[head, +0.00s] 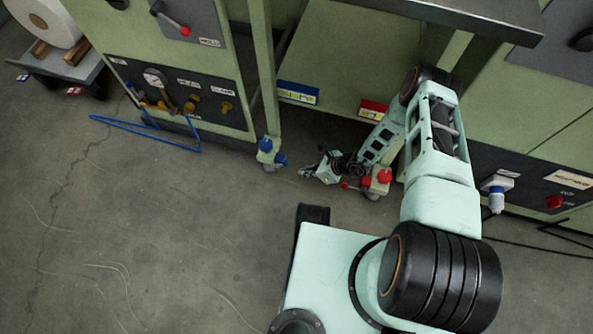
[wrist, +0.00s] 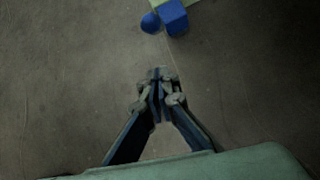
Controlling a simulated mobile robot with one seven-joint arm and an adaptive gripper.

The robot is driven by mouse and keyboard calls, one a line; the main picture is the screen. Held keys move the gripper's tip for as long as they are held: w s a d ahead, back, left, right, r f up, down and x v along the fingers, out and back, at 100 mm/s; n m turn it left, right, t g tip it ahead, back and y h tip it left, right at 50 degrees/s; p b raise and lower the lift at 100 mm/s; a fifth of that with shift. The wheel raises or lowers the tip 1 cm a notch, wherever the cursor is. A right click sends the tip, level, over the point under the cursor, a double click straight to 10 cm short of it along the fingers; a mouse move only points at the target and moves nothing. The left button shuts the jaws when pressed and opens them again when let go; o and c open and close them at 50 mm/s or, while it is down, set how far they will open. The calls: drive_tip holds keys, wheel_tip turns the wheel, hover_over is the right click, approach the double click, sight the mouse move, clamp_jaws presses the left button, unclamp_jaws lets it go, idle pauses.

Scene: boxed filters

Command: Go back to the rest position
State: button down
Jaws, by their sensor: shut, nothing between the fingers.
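My gripper (head: 308,172) is low near the floor, beside the feet of the green machine frame (head: 262,80). In the wrist view my gripper (wrist: 158,75) points away from the camera with its fingertips together and nothing between them. Bare floor lies under the fingertips. A blue valve (head: 268,147) on the foot of the frame is to the left of the gripper, apart from it. The blue part also shows at the top of the wrist view (wrist: 174,17). A red valve (head: 383,177) is close to my wrist; whether they touch I cannot tell.
A dark tabletop (head: 470,12) overhangs my arm at the upper right. A right cabinet carries a blue-white plug (head: 496,190). The floor (head: 150,240) at left is clear.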

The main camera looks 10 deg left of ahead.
drive_tip(key=a+r+p+v, duration=0.1)
drive_tip(key=p+v, duration=0.1)
drive_tip(key=v, duration=0.7)
drive_tip(key=shift+w+f, duration=0.1)
